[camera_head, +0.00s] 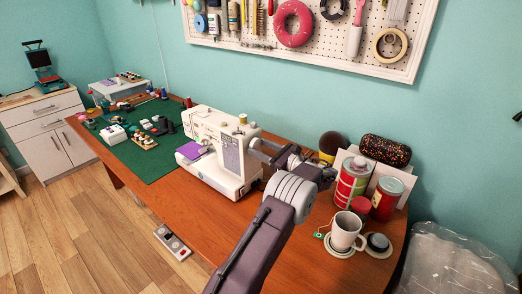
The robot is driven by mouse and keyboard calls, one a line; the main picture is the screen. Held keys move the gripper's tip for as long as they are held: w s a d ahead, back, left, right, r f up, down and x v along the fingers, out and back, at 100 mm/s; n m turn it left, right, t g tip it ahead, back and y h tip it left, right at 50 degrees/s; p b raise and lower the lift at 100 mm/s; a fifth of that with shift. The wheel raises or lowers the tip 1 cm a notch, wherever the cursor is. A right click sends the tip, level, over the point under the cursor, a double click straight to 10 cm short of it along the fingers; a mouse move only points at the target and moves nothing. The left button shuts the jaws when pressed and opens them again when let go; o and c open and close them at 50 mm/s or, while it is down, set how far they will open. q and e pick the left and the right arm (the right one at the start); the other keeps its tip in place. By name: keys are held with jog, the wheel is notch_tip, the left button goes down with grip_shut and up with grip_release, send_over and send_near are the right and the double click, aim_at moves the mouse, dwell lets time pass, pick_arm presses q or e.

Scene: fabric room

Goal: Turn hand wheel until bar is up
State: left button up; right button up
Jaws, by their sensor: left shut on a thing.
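The white sewing machine (228,178) stands on the wooden table, with a purple cloth (189,150) at its left end. My left gripper (256,148) is at the right end of the machine, where the hand wheel sits. It is shut on the hand wheel, which is mostly hidden behind the fingers. The needle bar is too small to make out, so I cannot tell its height. My right gripper is not in view.
A white mug (346,232), tins (350,182) and a patterned case (386,150) stand close to the right of my left arm. A green mat (150,160) with small sewing items lies left of the machine. A pedal (172,243) is on the floor.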

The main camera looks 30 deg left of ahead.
pick_arm(q)
jog(key=n+b, duration=0.2)
jog(key=n, duration=0.1)
jog(key=shift+f+n, duration=0.1)
jog(key=shift+n, duration=0.2)
jog(key=shift+n+b, duration=0.55)
jog(key=shift+n, duration=0.35)
jog(key=o, duration=1.4)
jog(key=shift+c, duration=0.2)
jog(key=d, duration=0.9)
jog(key=shift+s+p, duration=0.35)
jog(key=shift+p, duration=0.05)
